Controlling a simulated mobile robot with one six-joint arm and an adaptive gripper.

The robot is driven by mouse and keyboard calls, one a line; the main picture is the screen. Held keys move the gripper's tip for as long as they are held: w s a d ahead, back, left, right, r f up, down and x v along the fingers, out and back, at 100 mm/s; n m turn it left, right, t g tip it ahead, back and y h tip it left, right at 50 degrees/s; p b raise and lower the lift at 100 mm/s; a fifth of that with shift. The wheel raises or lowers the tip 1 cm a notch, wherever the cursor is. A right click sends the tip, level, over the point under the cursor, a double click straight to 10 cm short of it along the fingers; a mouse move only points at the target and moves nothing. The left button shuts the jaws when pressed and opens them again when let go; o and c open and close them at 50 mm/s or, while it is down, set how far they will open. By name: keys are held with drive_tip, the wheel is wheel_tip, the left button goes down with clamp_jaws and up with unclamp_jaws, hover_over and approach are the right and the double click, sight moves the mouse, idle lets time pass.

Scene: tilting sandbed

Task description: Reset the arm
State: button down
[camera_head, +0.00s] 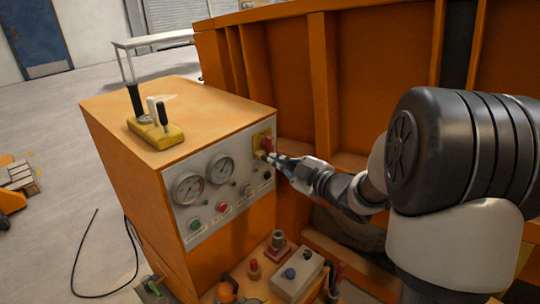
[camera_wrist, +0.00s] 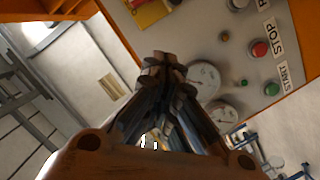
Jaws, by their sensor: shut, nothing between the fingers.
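My arm reaches in from the right in the head view, with the wrist bent toward the front panel (camera_head: 215,205) of an orange control cabinet. My gripper (camera_head: 270,157) is shut and empty, its tips close to a yellow plate with a red switch (camera_head: 267,144) at the panel's upper right. In the wrist view my gripper (camera_wrist: 164,68) has its fingertips together with nothing between them. The yellow plate (camera_wrist: 152,14) shows just beyond them at the top there. Whether the tips touch the panel I cannot tell.
The panel carries two gauges (camera_head: 188,188), a red stop button (camera_wrist: 260,48) and a green start button (camera_wrist: 272,88). A yellow lever block (camera_head: 155,133) sits on the cabinet. Orange ribbed walls (camera_head: 370,70) stand behind my arm. A smaller box with knobs (camera_head: 297,272) is below. Floor is open at left.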

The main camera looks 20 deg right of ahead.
drive_tip(key=shift+s+d, duration=0.25)
drive_tip(key=shift+s, duration=0.15)
drive_tip(key=s+d+r+m+g+h, duration=0.2)
drive_tip(key=s+m+h, duration=0.3)
drive_tip(key=s, duration=0.1)
drive_tip(key=s+d+r+m+g+h, duration=0.1)
drive_tip(key=s+r+m+h, duration=0.25)
drive_tip(key=s, duration=0.25)
drive_tip(key=s+a+f+m+g, duration=0.1)
drive_tip(key=s+a+f+g, duration=0.1)
drive_tip(key=s, duration=0.5)
drive_tip(key=s+a+f+m+g+y, duration=0.1)
drive_tip(key=s+a+f+m+g, duration=0.1)
drive_tip(key=s, duration=0.6)
drive_tip(key=s+a+f+m+g+y, duration=0.1)
drive_tip(key=s+a+f+m+g, duration=0.1)
drive_tip(key=s+a, duration=0.2)
drive_tip(key=s, duration=0.3)
drive_tip(key=shift+s+a+g, duration=0.25)
drive_tip(key=shift+a+g, duration=0.1)
drive_tip(key=shift+g, duration=0.05)
drive_tip(key=shift+m, duration=0.25)
